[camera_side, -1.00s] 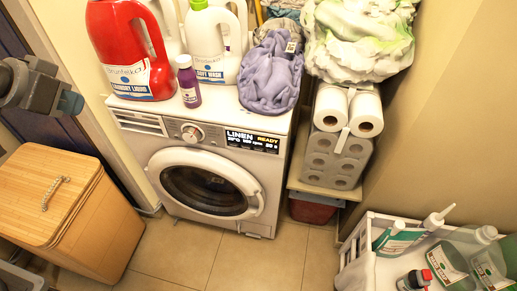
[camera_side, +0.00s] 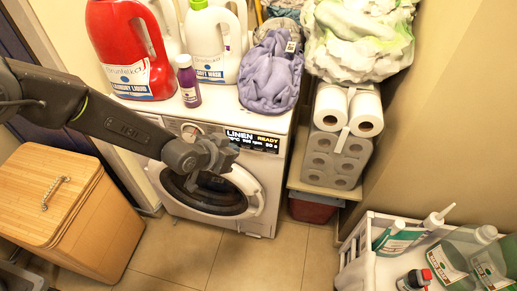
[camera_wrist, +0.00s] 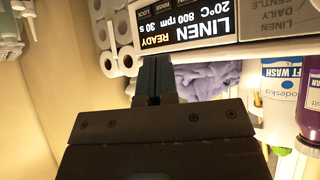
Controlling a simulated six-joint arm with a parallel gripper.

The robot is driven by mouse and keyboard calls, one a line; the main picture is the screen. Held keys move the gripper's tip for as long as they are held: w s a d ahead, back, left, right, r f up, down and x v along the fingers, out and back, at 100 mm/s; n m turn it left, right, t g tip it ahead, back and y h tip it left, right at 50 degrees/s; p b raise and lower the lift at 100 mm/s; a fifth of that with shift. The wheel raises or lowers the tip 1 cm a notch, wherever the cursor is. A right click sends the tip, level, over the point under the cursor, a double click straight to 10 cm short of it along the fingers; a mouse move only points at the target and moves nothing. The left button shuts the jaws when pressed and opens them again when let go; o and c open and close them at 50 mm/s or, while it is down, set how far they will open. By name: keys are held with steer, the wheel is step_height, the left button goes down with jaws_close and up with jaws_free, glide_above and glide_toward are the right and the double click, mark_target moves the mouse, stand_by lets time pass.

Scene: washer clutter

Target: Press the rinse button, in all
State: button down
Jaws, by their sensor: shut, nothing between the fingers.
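The white washing machine (camera_side: 165,190) has a dial (camera_side: 188,131), partly hidden by my arm, and a lit display (camera_side: 262,143) reading LINEN and READY. In the wrist view the display (camera_wrist: 190,22) is upside down and reads LINEN, 20°C, 800 rpm, 30 s. Small labels by the display's edge seem to include RINSE (camera_wrist: 164,4); I cannot make out the button itself. My gripper (camera_side: 229,153) is shut and empty in front of the machine, just below the display. In the wrist view its closed fingertips (camera_wrist: 156,62) point at the display's lower edge; contact cannot be told.
A red detergent jug (camera_side: 120,50), a white jug (camera_side: 207,45), a purple bottle (camera_side: 188,85) and purple cloth (camera_side: 270,75) stand on the machine. A wooden hamper (camera_side: 50,205) is left, paper rolls (camera_side: 335,155) right, a white crate (camera_side: 358,250) front right.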

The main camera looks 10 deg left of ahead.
mark_target(259, 149)
steer(key=s+d+f, duration=0.1)
steer(key=d+f, duration=0.1)
steer(key=f, duration=0.3)
steer(key=s+d+f+h, duration=0.1)
steer(key=d+f, duration=0.1)
steer(key=f, duration=0.3)
steer(key=shift+s+d+f+m, duration=0.15)
steer(key=shift+s+m, duration=0.15)
steer(key=shift+m, duration=0.1)
steer(key=w, duration=0.9)
stand_by(1.5)
steer(key=shift+w, duration=0.35)
steer(key=shift+w, duration=0.3)
stand_by(0.8)
steer(key=shift+s, duration=0.75)
